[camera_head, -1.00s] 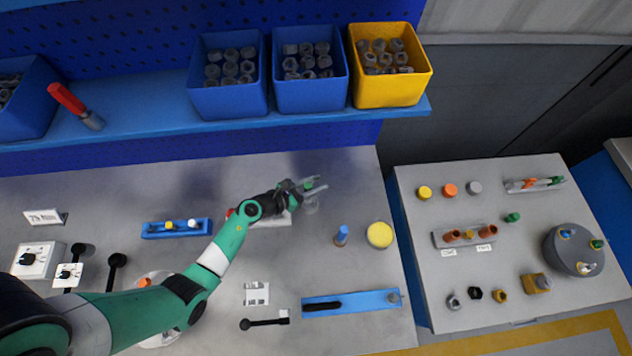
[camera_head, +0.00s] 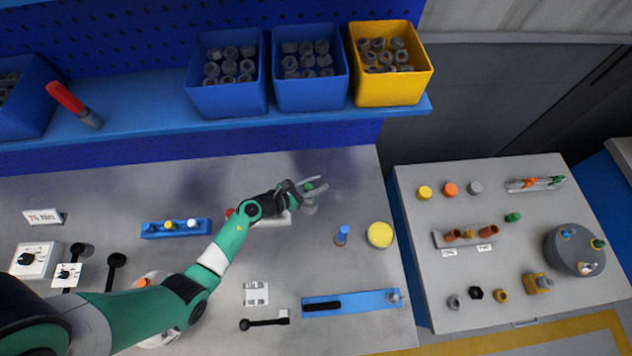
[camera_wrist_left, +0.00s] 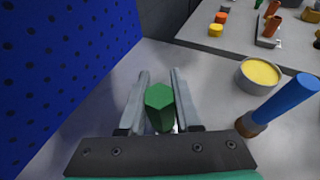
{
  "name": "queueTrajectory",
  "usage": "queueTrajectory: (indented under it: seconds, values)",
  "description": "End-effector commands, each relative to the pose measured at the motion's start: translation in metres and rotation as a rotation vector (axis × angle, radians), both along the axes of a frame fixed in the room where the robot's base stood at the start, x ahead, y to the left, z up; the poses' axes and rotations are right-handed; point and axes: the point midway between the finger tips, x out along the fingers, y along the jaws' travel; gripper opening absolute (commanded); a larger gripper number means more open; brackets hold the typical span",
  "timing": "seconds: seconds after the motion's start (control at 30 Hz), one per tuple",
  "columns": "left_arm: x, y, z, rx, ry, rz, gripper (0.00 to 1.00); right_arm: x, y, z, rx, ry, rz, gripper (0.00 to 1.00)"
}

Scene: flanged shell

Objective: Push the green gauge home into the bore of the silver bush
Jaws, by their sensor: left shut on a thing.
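My left gripper (camera_head: 312,187) is shut on the green gauge (camera_head: 308,186) near the back of the grey bench. In the left wrist view the gauge (camera_wrist_left: 159,104) stands between the two fingers of the left gripper (camera_wrist_left: 159,98), its hexagonal green top facing the camera. The silver bush (camera_head: 310,208) shows just below the fingers in the head view. The lower end of the gauge is hidden, so I cannot tell how deep it sits in the bore. My right gripper is not in view.
A blue-handled tool (camera_head: 342,234) and a round yellow-topped container (camera_head: 380,235) stand to the right of the gripper. A blue rack (camera_head: 176,229) lies to the left. A blue shelf (camera_head: 150,120) with bins runs behind. The bench front holds a blue strip (camera_head: 350,303).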

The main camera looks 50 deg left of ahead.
Motion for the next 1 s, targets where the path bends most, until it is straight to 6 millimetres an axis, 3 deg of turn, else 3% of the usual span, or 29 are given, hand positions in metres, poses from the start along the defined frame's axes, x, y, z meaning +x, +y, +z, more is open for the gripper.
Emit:
queueTrajectory:
  seconds: [1.0]
  values:
    - [0.000,0.000,-0.026,0.001,-0.001,0.001,0.00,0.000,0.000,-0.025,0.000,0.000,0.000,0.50]
